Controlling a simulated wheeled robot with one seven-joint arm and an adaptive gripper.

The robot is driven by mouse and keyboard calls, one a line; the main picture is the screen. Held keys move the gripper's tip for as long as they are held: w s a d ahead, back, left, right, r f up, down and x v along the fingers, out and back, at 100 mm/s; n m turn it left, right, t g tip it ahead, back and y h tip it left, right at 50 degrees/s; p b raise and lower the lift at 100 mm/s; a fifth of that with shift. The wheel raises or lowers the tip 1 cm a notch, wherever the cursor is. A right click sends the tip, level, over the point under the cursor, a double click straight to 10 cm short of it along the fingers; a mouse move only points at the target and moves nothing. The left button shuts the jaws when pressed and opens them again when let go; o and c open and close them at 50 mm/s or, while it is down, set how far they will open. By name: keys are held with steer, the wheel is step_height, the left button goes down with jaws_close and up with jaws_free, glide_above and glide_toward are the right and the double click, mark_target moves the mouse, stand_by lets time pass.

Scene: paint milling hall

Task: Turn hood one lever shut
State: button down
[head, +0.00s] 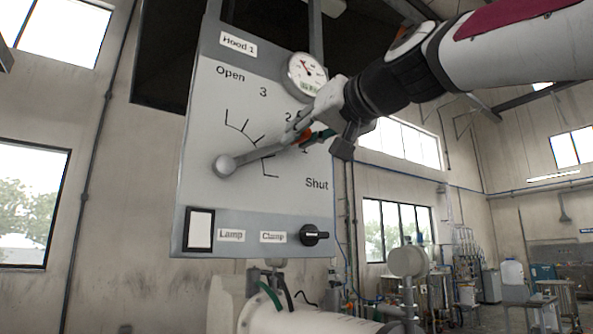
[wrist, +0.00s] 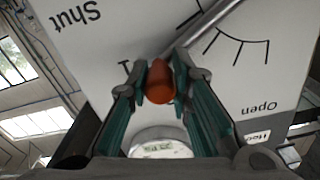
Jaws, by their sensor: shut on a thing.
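The Hood 1 panel (head: 205,120) is a pale upright plate with a scale from Open at the top to Shut at the lower right. Its lever (head: 255,157) is a grey rod on a round pivot, pointing right and slightly up, between the 2 mark and Shut. The lever's orange knob (wrist: 160,82) sits between the two green-padded fingers of my gripper (wrist: 160,95). My gripper (head: 312,135) is shut on this knob at the panel's right edge. The rod also shows in the wrist view (wrist: 210,22). My fingers partly hide the knob and nearby scale numbers in the head view.
A round gauge (head: 306,75) is at the panel's upper right, close to my wrist. A lamp switch (head: 200,230) and a black clamp knob (head: 314,235) are along the bottom. A white cylindrical machine (head: 300,318) lies below. Open air is right of the panel.

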steer(key=f+m+b, duration=0.1)
steer(key=d+f+m+b, duration=0.1)
steer(key=f, duration=0.1)
steer(key=w+f+m+b, duration=0.1)
steer(key=m, duration=0.1)
steer(key=shift+d+f, duration=0.2)
steer(key=shift+f, duration=0.2)
steer(key=shift+f+m+b, duration=0.8)
steer(key=shift+f+m, duration=0.2)
steer(key=shift+f, duration=0.25)
steer(key=c, duration=1.4)
jaws_free()
steer(key=shift+c, duration=0.2)
steer(key=v, duration=1.2)
